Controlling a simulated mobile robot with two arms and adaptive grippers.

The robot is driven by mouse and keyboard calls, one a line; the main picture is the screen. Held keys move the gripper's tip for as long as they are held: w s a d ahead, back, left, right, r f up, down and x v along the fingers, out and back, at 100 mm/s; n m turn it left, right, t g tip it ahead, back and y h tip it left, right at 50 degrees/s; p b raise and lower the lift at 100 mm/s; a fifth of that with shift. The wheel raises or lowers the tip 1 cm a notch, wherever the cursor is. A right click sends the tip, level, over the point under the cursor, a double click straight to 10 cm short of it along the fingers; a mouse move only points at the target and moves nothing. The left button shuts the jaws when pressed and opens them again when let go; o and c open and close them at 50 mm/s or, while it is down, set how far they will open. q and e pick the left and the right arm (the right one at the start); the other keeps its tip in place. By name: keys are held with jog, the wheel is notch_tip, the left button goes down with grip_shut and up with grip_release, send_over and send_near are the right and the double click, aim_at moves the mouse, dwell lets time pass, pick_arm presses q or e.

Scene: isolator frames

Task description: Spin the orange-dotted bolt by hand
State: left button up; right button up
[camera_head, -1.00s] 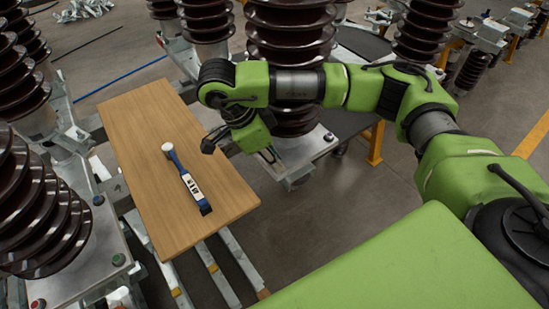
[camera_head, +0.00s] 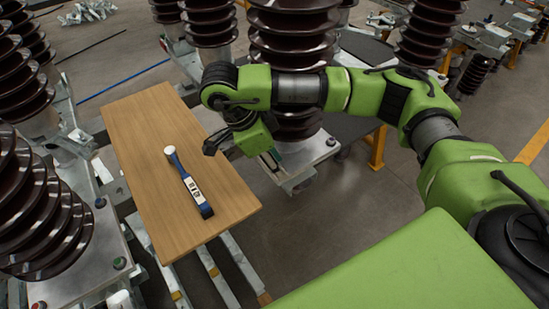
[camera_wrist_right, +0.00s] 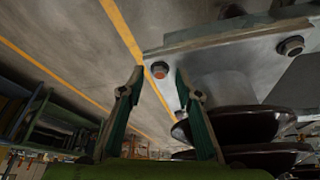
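The orange-dotted bolt (camera_wrist_right: 160,70) sits at the edge of a grey metal plate (camera_wrist_right: 228,55) in the right wrist view, with an orange mark on its head. My right gripper (camera_wrist_right: 158,78) is open, with one green-and-grey finger on each side of the bolt in this view. I see no finger clearly touching it, and cannot tell how far the tips are from it. In the head view my right gripper (camera_head: 273,160) points down beside the plate under the middle brown insulator (camera_head: 288,35); the bolt is hidden there. My left gripper is not in view.
A wooden board (camera_head: 135,130) carries a blue-and-white wrench-like tool (camera_head: 187,180). Ribbed brown insulators (camera_head: 45,215) stand left of it and behind. Another bolt (camera_wrist_right: 290,46) is on the same plate. Bare floor (camera_head: 345,210) lies right of the plate.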

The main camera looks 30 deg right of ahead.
jog(key=v, duration=1.2)
